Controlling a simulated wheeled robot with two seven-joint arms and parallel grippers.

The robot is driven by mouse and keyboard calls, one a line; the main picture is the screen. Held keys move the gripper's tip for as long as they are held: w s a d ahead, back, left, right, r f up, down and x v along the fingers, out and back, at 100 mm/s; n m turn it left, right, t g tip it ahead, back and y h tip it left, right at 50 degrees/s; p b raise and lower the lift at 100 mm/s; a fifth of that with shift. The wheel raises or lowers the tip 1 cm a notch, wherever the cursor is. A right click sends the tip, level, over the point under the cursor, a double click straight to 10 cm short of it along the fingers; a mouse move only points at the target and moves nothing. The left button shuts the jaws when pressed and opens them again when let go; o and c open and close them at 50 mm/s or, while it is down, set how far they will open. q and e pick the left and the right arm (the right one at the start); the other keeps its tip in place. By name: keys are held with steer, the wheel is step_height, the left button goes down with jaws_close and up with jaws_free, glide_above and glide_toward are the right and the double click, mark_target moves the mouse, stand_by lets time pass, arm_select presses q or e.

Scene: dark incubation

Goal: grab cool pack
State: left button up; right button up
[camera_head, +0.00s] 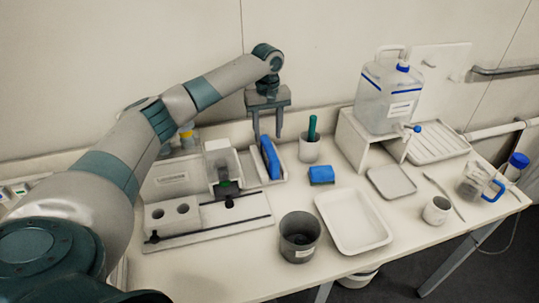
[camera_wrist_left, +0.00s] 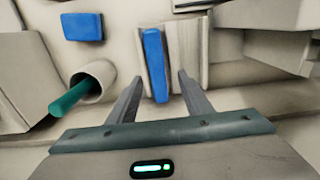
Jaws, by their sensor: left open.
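The cool pack (camera_head: 270,158) is a blue slab standing on edge in a white holder (camera_head: 248,168) at the back of the bench. It also shows as a narrow blue strip in the left wrist view (camera_wrist_left: 155,62). My left gripper (camera_head: 268,138) points down over the pack with its fingers open and nothing gripped. In the left wrist view the fingers (camera_wrist_left: 160,77) appear on either side of the strip, with visible gaps. I cannot tell how far the fingertips reach down beside it. My right gripper is not in view.
A cup with a green-handled tool (camera_head: 309,150) and a blue block (camera_head: 321,175) are close right of the holder. A white rack (camera_head: 200,218) is in front. A water container on a stand (camera_head: 388,97), white tray (camera_head: 354,222) and dark pot (camera_head: 299,236) are farther right or forward.

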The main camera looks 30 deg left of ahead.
mark_target(269, 147)
arm_select(q)
steer(key=shift+f, duration=0.1)
steer(key=shift+d+f+p, duration=0.1)
steer(key=shift+f+p, duration=0.4)
steer(key=shift+p, duration=0.15)
step_height(269, 147, down, 3)
steer(key=shift+w+d+p, duration=0.1)
steer(key=shift+w+p, duration=0.05)
steer(key=shift+p, duration=0.65)
steer(key=shift+f, duration=0.55)
jaws_close()
